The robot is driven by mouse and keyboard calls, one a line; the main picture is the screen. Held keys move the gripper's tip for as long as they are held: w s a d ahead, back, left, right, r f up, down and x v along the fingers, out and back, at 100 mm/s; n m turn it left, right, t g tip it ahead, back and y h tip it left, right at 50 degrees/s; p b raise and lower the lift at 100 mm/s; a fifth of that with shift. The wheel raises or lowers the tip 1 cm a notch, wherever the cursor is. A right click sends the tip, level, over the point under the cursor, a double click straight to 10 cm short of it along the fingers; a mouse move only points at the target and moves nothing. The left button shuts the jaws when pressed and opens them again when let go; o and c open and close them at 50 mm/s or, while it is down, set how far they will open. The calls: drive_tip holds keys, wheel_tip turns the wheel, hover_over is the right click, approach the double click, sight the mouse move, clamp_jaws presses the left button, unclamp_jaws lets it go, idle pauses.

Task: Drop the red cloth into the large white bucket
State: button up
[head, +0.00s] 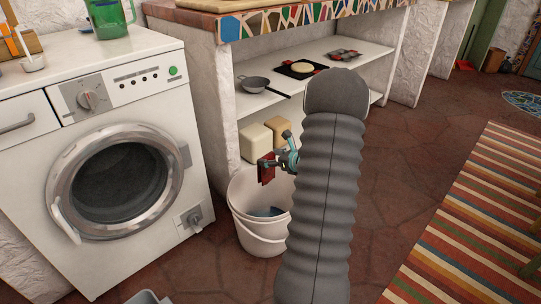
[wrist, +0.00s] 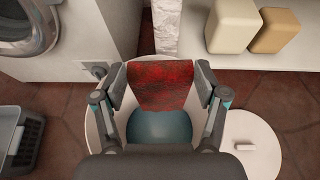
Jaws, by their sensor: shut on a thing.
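The red cloth (head: 266,169) hangs from my gripper (head: 291,157) above the large white bucket (head: 262,232). In the wrist view the red cloth (wrist: 161,86) lies between the two fingers of my gripper (wrist: 161,82), over the bucket's opening. The white bucket's rim (wrist: 97,128) shows around the gripper in the wrist view. A blue-grey round shape (wrist: 160,127) shows inside the bucket. My arm hides the bucket's right part in the head view.
A white washing machine (head: 110,150) stands left of the bucket. An open shelf unit (head: 220,100) stands behind it, with a pan (head: 255,84) and cream containers (wrist: 232,25). A white round lid (wrist: 250,143) lies right of the bucket, a grey basket (wrist: 20,140) left.

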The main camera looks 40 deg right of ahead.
drive_tip(key=shift+f+b, duration=0.6)
drive_tip(key=shift+f, duration=1)
drive_tip(key=o, duration=1.3)
drive_tip(key=shift+s, duration=0.1)
drive_tip(key=v, duration=1.2)
